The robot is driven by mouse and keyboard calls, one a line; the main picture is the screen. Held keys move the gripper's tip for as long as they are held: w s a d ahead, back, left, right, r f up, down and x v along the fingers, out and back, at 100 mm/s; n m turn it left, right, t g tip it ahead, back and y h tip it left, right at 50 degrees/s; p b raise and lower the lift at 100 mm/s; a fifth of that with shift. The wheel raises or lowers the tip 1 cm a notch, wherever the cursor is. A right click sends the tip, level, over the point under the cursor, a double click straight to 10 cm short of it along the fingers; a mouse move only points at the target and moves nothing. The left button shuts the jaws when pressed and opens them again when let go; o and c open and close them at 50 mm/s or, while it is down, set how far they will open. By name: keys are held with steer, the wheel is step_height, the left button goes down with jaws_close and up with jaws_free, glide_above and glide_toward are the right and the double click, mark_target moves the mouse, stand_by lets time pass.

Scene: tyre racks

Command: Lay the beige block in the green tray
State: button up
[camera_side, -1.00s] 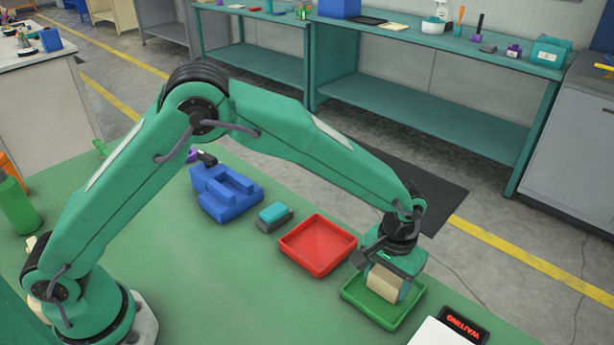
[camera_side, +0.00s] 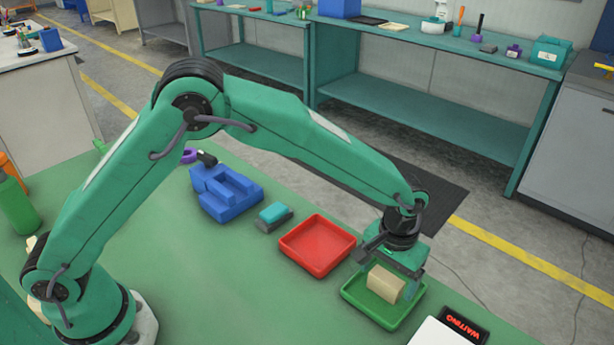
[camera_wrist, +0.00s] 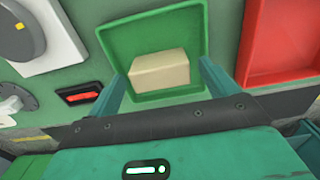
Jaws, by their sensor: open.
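The beige block (camera_side: 385,284) lies in the green tray (camera_side: 369,319) at the lower right of the side view. In the wrist view the block (camera_wrist: 160,71) rests on the floor of the green tray (camera_wrist: 127,43), towards the tray edge near my gripper. My gripper (camera_side: 398,277) is over the tray, pointing down. In the wrist view its two fingers are spread, one on each side of the block (camera_wrist: 164,82), with a gap to the block on both sides. The side view partly hides the fingers behind the block.
A red tray (camera_side: 317,245) stands left of the green tray. A teal and grey sponge-like block (camera_side: 275,216) and a blue fixture (camera_side: 226,193) are farther left. A sign reading WAITING (camera_side: 463,325) and a white device are close on the right.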

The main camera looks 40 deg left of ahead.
mark_target(385, 276)
step_height(385, 276, up, 11)
stand_by(0.5)
steer(key=shift+a, duration=0.1)
stand_by(0.4)
steer(key=s+a+r+t, duration=0.1)
steer(key=s+a+r, duration=0.2)
steer(key=a+r, duration=0.45)
steer(key=s+a+r+t, duration=0.1)
steer(key=s+a+r, duration=0.3)
steer(key=a, duration=0.6)
steer(key=s+a+f+t, duration=0.1)
steer(key=s+a+t, duration=0.2)
steer(key=s+a, duration=0.9)
steer(key=shift+s+a+t, duration=0.15)
steer(key=shift+s+t, duration=0.15)
steer(key=shift+s, duration=1)
